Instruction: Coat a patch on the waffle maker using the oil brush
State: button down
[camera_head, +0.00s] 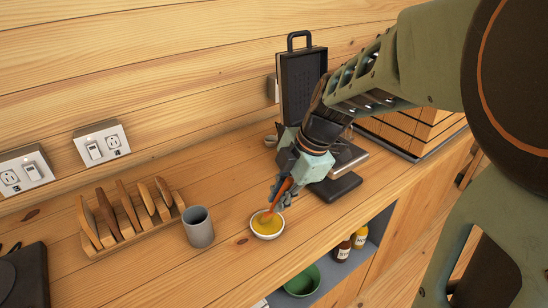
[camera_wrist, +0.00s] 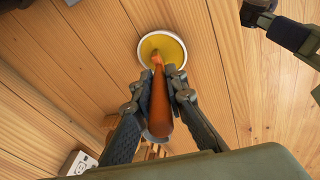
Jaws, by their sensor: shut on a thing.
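My gripper (camera_head: 285,190) is shut on the orange-brown handle of the oil brush (camera_head: 281,193). In the wrist view the brush (camera_wrist: 159,105) lies between the two fingers (camera_wrist: 161,88) and its tip points into a small white bowl (camera_wrist: 141,58) of yellow oil. In the head view the bowl (camera_head: 281,232) stands on the wooden counter and the brush tip is in or just over the oil; I cannot tell if it touches. The waffle maker (camera_head: 300,80) stands open behind my gripper, its dark lid upright. Its lower part is largely hidden by my arm.
A grey cup (camera_head: 198,227) stands left of the bowl. A wooden rack (camera_head: 130,222) with several wooden pieces is farther left. A shelf below holds a green bowl (camera_head: 302,281) and two bottles (camera_head: 343,249). The counter (camera_head: 235,265) around the oil bowl is mostly clear.

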dwell(0.3)
jog(key=shift+r+p, duration=1.95)
jog(key=shift+r, duration=1.55)
